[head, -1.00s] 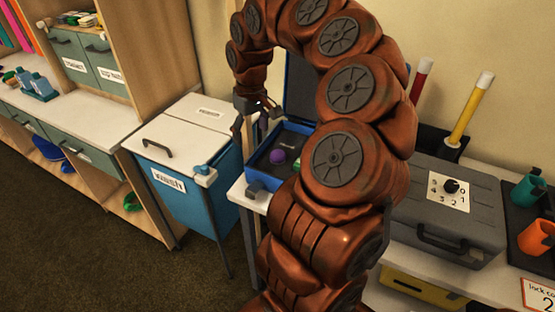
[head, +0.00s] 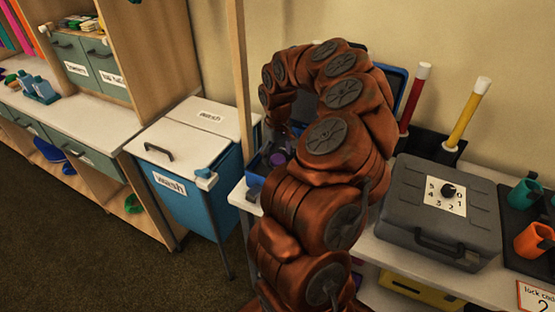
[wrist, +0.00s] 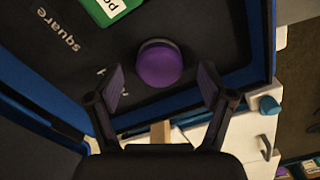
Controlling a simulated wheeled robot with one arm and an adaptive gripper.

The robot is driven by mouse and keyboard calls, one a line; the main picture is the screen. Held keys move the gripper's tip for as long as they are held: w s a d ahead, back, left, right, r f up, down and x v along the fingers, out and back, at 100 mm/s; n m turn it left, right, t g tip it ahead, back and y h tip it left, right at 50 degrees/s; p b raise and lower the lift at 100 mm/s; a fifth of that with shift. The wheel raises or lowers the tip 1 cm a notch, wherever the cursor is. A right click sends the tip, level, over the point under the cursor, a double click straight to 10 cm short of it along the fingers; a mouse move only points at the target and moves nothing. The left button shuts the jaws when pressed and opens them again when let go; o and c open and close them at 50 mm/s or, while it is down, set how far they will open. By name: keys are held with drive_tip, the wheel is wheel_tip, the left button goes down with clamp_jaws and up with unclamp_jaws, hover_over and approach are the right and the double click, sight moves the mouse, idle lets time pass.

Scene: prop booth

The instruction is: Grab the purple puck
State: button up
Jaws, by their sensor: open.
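The purple puck (wrist: 159,65) is a round, domed piece lying on the dark floor of an open blue case (wrist: 262,40). In the wrist view my gripper (wrist: 163,82) is open, with one finger to the lower left of the puck and one to its lower right. The puck sits just ahead of and between the fingertips, and neither finger clearly touches it. In the head view only a bit of the puck (head: 278,159) shows beside my arm, and the arm hides most of the case.
A green labelled piece (wrist: 112,8) lies in the case near the puck. In the head view, a blue wash bin (head: 190,205) stands left of the table. A grey case with a dial (head: 440,205) stands right, with red (head: 415,95) and yellow (head: 468,112) rods behind it.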

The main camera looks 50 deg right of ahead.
drive_tip(key=shift+f, duration=0.55)
drive_tip(key=shift+c, duration=0.5)
drive_tip(key=c, duration=1.2)
